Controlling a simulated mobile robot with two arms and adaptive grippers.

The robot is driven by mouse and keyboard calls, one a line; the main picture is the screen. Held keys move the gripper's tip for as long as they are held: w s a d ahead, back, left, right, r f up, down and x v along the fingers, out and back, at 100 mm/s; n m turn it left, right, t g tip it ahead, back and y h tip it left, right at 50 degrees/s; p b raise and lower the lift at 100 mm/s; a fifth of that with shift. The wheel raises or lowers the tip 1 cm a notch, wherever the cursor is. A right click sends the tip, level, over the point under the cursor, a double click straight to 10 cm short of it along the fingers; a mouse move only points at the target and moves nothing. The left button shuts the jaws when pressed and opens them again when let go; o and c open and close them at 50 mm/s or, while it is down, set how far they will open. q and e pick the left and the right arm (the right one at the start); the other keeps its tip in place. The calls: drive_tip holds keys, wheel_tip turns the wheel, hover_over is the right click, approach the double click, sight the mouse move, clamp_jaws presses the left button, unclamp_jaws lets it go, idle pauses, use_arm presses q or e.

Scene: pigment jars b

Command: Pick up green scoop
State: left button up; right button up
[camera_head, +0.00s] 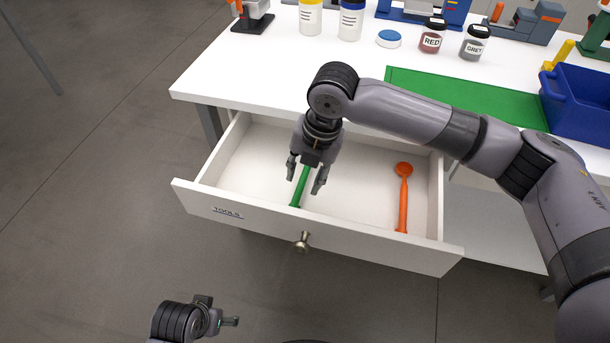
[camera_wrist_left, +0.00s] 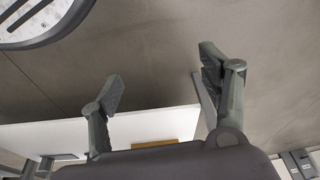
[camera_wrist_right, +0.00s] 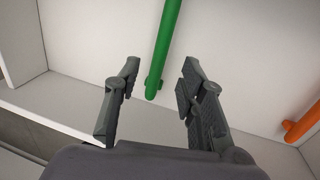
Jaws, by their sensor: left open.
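The green scoop (camera_head: 301,187) lies in the open drawer, and only part of its handle shows in the head view, the rest hidden under my right gripper. My right gripper (camera_head: 306,186) is open and points down over the handle, one finger on each side. In the right wrist view the green handle (camera_wrist_right: 163,45) runs up from between the open fingertips (camera_wrist_right: 155,85); I cannot tell how far above it they are. My left gripper (camera_head: 232,321) is open and empty, low in front of the drawer, and its fingers also show in the left wrist view (camera_wrist_left: 160,90).
An orange scoop (camera_head: 403,190) lies at the right of the drawer (camera_head: 320,239), which is labelled TOOLS. The drawer walls stand close around. On the white table (camera_head: 260,75) are a green mat (camera_head: 480,100), a blue bin (camera_head: 580,105) and several jars.

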sight(301, 187)
drive_tip(key=f, duration=0.2)
drive_tip(key=a+f+b, duration=0.1)
drive_tip(key=f, duration=0.1)
drive_tip(key=shift+w, duration=0.15)
use_arm(q)
drive_tip(key=v, duration=0.4)
drive_tip(key=shift+w, duration=0.35)
use_arm(e)
drive_tip(key=shift+d, duration=0.1)
clamp_jaws()
